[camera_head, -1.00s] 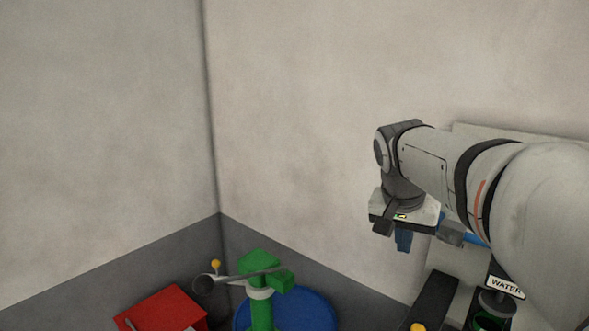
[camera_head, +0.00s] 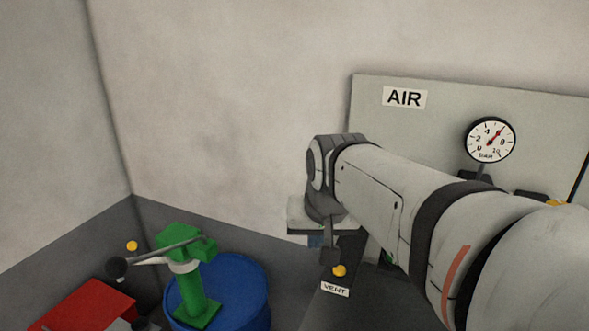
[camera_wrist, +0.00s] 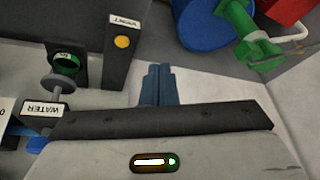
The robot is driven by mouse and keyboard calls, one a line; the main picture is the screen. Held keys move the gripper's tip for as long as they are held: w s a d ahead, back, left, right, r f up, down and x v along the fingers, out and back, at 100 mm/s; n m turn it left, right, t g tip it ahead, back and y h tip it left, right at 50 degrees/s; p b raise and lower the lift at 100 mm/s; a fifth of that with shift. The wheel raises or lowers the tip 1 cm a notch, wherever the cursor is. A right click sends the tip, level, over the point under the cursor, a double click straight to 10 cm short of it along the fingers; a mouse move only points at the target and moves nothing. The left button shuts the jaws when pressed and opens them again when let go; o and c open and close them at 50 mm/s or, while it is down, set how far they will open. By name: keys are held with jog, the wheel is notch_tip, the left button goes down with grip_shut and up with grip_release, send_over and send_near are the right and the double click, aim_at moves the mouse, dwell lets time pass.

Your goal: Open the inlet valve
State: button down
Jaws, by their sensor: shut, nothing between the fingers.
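No part in view is labelled as the inlet valve. A panel in the head view carries an AIR label (camera_head: 405,97) and a round dial gauge (camera_head: 490,140). In the wrist view, a WATER label (camera_wrist: 41,113) is by a grey stem and a green ring-shaped part (camera_wrist: 66,65). A dark block with a VENT label (camera_wrist: 125,22) and a yellow knob (camera_wrist: 122,41) stands beside it. My gripper (camera_wrist: 158,70) is shut and empty, its blue fingers together, apart from these parts. In the head view my gripper (camera_head: 316,240) is mostly hidden by my wrist.
A blue drum (camera_head: 240,285), a green pump-like device (camera_head: 190,280) with a long handle and a red box (camera_head: 85,308) are at lower left, near the wall corner. My arm hides much of the panel's lower part. The wall area at upper left is clear.

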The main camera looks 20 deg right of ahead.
jog(key=w+d+r+m+t+h+b, duration=0.25)
jog(key=w+d+r+m, duration=0.35)
jog(key=w+d+r, duration=0.65)
jog(key=a+p+x, duration=0.1)
jog(key=p+x, duration=0.1)
jog(key=x, duration=1.2)
jog(key=shift+f+y, duration=0.45)
jog(key=shift+w+a+f+b, duration=0.1)
jog(key=shift+a+f+b, duration=0.1)
jog(key=shift+f+b, duration=0.3)
jog(key=shift+w+a+f+b, duration=0.15)
jog(key=shift+a+b, duration=0.05)
jog(key=shift+b, duration=0.5)
jog(key=shift+r, duration=0.1)
